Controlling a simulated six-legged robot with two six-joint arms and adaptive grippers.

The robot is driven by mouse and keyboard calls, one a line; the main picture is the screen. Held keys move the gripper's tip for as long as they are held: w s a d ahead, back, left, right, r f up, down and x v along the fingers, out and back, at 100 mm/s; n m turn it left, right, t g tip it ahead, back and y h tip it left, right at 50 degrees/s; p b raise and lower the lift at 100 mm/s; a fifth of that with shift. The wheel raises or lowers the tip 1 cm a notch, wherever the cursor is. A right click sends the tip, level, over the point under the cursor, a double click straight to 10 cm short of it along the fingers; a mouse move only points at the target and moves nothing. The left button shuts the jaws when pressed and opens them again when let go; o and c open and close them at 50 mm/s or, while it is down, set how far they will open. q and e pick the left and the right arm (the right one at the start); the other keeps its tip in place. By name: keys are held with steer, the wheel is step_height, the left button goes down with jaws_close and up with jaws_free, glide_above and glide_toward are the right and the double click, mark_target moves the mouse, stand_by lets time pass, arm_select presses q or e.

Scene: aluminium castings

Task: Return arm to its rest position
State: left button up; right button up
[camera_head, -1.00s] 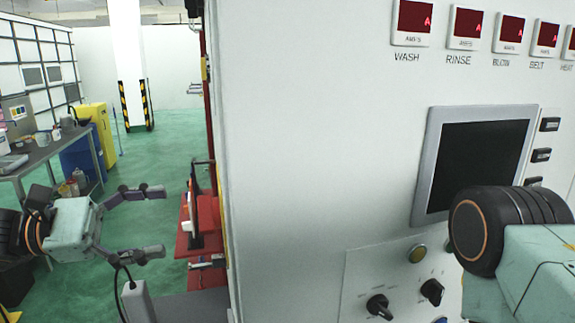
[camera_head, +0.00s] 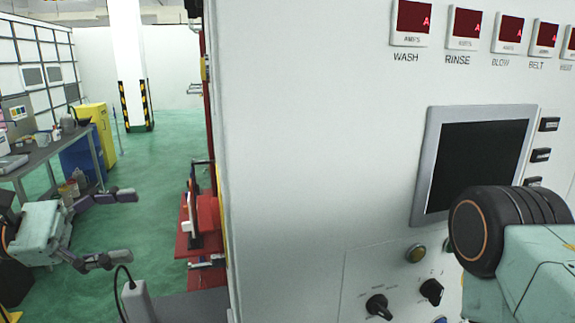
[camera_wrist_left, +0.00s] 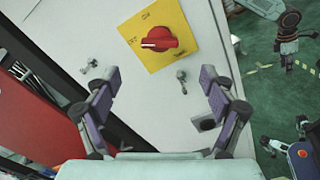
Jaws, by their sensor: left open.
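My left arm comes in from the left edge in the head view. Its gripper (camera_head: 122,228) is open and empty, with the two dark fingers well apart over the green floor. In the left wrist view the same gripper (camera_wrist_left: 158,78) has nothing between its fingers. Beyond them is a pale cabinet face (camera_wrist_left: 150,105) with a red rotary switch (camera_wrist_left: 158,41) on a yellow plate. My right arm (camera_head: 520,250) crosses the lower right of the head view; its gripper is out of the picture.
A large white machine (camera_head: 300,150) with a dark screen (camera_head: 482,165) and knobs fills the middle and right. Red equipment (camera_head: 205,215) stands at its left edge. A workbench (camera_head: 40,155), a blue drum (camera_head: 80,160) and a yellow cabinet (camera_head: 100,125) are at left. Open green floor lies between.

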arm_select(q)
steer(key=x, duration=1)
steer(key=shift+w+d+f, duration=0.1)
steer(key=shift+d, duration=0.2)
steer(key=shift+f+m+b, duration=0.1)
steer(key=shift+m+b, duration=0.7)
steer(key=shift+m, duration=0.1)
steer(key=m+b, duration=0.2)
steer(key=m, duration=0.1)
steer(key=shift+a+m, duration=0.1)
steer(key=shift+m, duration=0.3)
steer(key=m+b, duration=0.1)
steer(key=m, duration=0.2)
steer(key=shift+b, duration=0.4)
steer(key=shift+m, duration=0.5)
